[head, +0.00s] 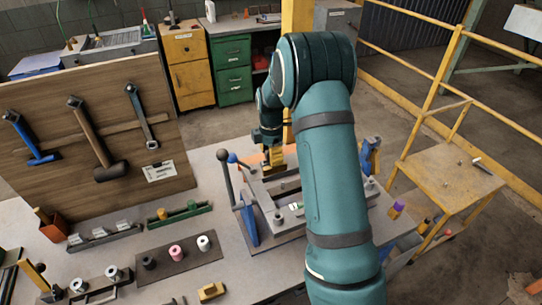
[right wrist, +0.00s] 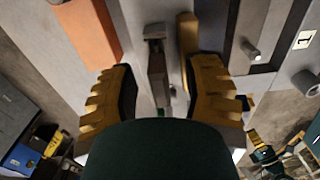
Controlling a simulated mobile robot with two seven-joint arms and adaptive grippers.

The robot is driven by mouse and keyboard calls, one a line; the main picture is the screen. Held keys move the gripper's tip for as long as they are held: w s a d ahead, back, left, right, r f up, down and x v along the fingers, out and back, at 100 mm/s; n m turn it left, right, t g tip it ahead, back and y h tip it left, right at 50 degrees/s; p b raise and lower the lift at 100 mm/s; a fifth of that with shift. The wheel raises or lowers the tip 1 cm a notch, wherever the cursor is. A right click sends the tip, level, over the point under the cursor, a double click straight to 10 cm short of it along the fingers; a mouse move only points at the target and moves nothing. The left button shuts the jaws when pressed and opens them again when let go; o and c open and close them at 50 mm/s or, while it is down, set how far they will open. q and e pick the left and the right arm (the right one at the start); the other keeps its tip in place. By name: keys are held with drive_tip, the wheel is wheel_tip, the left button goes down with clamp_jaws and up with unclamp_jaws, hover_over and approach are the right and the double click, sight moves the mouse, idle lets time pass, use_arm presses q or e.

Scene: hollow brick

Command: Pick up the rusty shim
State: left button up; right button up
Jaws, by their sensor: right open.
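My right gripper (head: 274,162) reaches down over the far side of the grey fixture on the bench. In the right wrist view its ribbed yellow fingers (right wrist: 160,80) stand apart, open, with a narrow grey upright piece (right wrist: 157,72) visible between them. I cannot tell whether they touch it. I cannot pick out the rusty shim with certainty. A flat orange piece (right wrist: 91,32) lies left of the fingers in the wrist view. My right arm hides part of the fixture and bench in the head view. My left gripper is not in view.
Spools (head: 176,250) and small racks sit on the bench front. A yellow side table (head: 452,183) and railing stand at the right.

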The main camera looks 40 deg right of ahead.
drive_tip(key=shift+c, duration=0.4)
clamp_jaws()
